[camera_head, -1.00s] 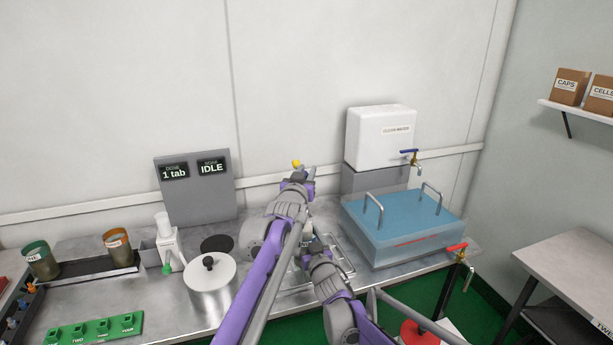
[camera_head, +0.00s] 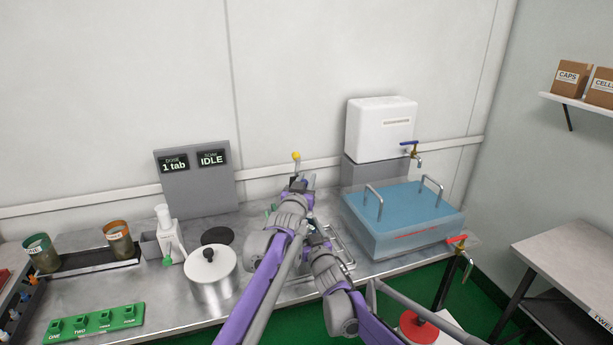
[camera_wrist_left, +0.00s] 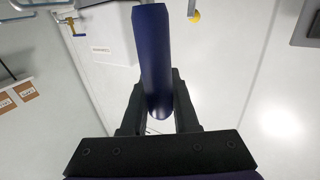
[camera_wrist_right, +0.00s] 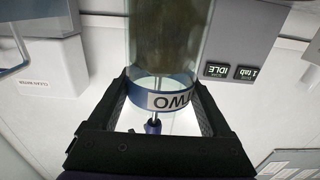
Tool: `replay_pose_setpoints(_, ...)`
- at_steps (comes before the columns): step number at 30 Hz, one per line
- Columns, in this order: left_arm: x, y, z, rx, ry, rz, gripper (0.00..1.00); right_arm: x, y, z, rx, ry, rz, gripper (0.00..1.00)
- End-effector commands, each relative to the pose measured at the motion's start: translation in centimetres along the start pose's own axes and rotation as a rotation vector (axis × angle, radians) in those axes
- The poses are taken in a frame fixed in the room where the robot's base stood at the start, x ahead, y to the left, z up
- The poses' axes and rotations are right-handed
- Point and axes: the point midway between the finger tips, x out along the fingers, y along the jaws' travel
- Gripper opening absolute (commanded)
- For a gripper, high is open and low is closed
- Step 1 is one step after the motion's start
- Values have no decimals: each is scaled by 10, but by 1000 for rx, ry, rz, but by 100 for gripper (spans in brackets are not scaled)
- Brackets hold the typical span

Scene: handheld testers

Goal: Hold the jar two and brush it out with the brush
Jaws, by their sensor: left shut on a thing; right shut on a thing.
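Jar two (camera_wrist_right: 165,45) is clear glass with a blue band labelled TWO and a brown-green film inside. My right gripper (camera_wrist_right: 165,100) is shut on it around the band. The brush's dark blue handle (camera_wrist_left: 155,60) is in my left gripper (camera_wrist_left: 158,105), which is shut on it. In the right wrist view the brush (camera_wrist_right: 153,125) shows its thin shaft running to the jar at the banded end; its bristles cannot be made out. In the head view my left gripper (camera_head: 299,184) is above the bench, and my arms hide the jar and most of the brush.
A lidded steel pot (camera_head: 212,278) stands left of my arms. A blue water bath (camera_head: 400,215) and a white tank with a tap (camera_head: 380,135) stand right. Two more jars (camera_head: 118,240) sit on the left rack. A yellow knob (camera_head: 296,155) rises behind my left gripper.

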Motion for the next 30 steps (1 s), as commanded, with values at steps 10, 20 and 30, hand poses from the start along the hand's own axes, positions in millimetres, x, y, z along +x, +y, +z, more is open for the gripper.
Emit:
replay_pose_setpoints(10,0,0,-5,0,0,0,0,0,0,0,0,0,0,30)
replay_pose_setpoints(20,0,0,-32,0,0,0,0,0,0,0,0,0,0,30)
replay_pose_setpoints(30,0,0,-50,0,0,0,0,0,0,0,0,0,0,30)
